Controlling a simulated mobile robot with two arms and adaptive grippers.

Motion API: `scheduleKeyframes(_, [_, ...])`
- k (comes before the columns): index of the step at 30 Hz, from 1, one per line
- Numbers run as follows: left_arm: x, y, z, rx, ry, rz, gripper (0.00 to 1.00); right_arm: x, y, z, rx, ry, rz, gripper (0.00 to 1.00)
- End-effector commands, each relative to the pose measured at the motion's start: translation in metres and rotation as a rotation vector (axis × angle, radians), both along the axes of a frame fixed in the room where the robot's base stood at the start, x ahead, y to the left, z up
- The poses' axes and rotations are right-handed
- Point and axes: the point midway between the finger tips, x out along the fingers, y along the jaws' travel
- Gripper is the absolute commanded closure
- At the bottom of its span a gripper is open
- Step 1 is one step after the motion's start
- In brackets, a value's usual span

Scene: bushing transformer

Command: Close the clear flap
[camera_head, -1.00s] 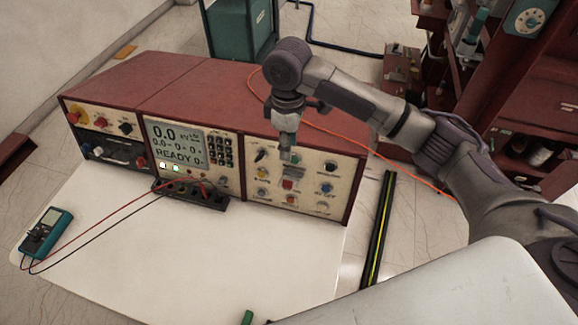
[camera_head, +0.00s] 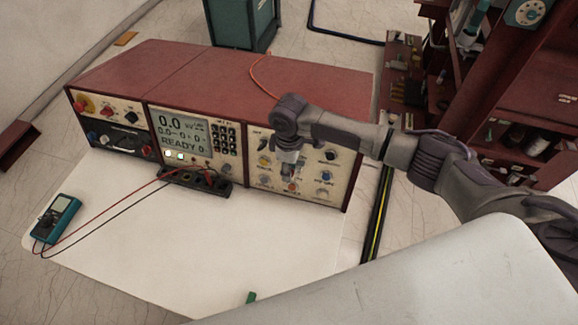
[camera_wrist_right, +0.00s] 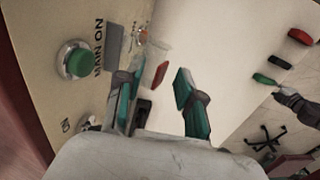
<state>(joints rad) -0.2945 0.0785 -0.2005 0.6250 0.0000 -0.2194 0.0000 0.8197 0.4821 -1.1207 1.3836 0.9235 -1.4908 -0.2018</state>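The clear flap (camera_wrist_right: 156,48) shows faintly in the right wrist view as a see-through piece standing out from the cream panel, near a red button (camera_wrist_right: 160,75). In the head view my right gripper (camera_head: 291,183) is in front of the tester's right-hand panel (camera_head: 329,170) and hides the flap area there. In the wrist view the two teal fingers of this gripper (camera_wrist_right: 157,88) are apart, with nothing held between them. The flap lies just beyond the fingertips; whether they touch cannot be told.
A green button (camera_wrist_right: 76,60) sits on the panel left of the fingers. A black terminal strip (camera_head: 190,180) with red and black leads lies before the tester. A teal meter (camera_head: 56,217) lies at left on the white sheet (camera_head: 230,250), which is mostly bare.

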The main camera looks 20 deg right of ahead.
Motion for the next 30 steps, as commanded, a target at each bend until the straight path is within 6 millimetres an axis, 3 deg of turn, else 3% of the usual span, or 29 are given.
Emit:
scheduleKeyframes(5, [-0.006, 0.000, -0.001, 0.001, 0.008, 0.000, 0.60, 0.000, 0.000, 0.000, 0.000, 0.000, 0.000, 0.64])
scheduleKeyframes(12, [-0.008, 0.000, -0.001, 0.001, 0.012, 0.001, 0.60, 0.000, 0.000, 0.000, 0.000, 0.000, 0.000, 1.00])
scheduleKeyframes(30, [-0.008, 0.001, 0.013, 0.001, 0.012, 0.001, 0.60, -0.005, 0.004, -0.003, -0.069, -0.106, 0.002, 1.00])
